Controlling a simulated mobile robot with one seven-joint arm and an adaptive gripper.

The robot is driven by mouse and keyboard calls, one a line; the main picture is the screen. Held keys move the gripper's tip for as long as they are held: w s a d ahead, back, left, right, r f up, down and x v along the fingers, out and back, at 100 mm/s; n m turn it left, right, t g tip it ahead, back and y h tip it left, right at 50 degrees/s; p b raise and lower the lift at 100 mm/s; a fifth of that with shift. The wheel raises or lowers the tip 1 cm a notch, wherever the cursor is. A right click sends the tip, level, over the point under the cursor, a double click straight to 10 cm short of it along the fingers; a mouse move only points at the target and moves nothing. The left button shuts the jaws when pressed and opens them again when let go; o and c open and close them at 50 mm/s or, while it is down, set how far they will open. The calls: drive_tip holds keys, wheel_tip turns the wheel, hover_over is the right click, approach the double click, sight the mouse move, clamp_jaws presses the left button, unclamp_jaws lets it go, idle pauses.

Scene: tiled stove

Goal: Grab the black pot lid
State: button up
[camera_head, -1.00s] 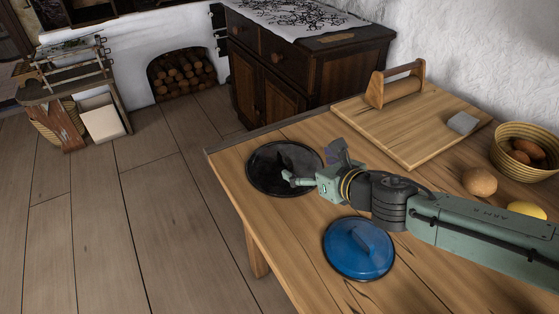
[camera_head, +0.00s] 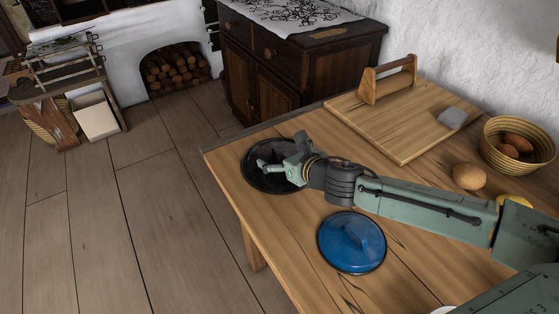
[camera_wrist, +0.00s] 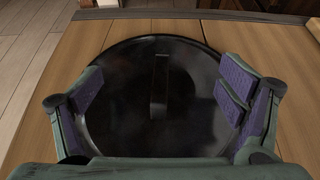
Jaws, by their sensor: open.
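The black pot lid (camera_head: 262,178) lies on the wooden table near its far left corner. In the wrist view the lid (camera_wrist: 125,130) fills the middle, and its raised black handle (camera_wrist: 160,85) runs up and down the picture between my fingers. My gripper (camera_head: 272,160) is over the lid and hides part of it in the head view. I cannot tell the exact height of the fingertips above the lid.
A blue pot lid (camera_head: 351,243) lies nearer on the table (camera_head: 300,262).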

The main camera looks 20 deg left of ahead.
drive_tip(key=shift+c, duration=0.5)
drive_tip(key=shift+s, duration=0.1)
drive_tip(key=c, duration=1.9)
clamp_jaws()
drive_tip(key=shift+f, duration=0.1)
drive_tip(key=shift+d, duration=0.15)
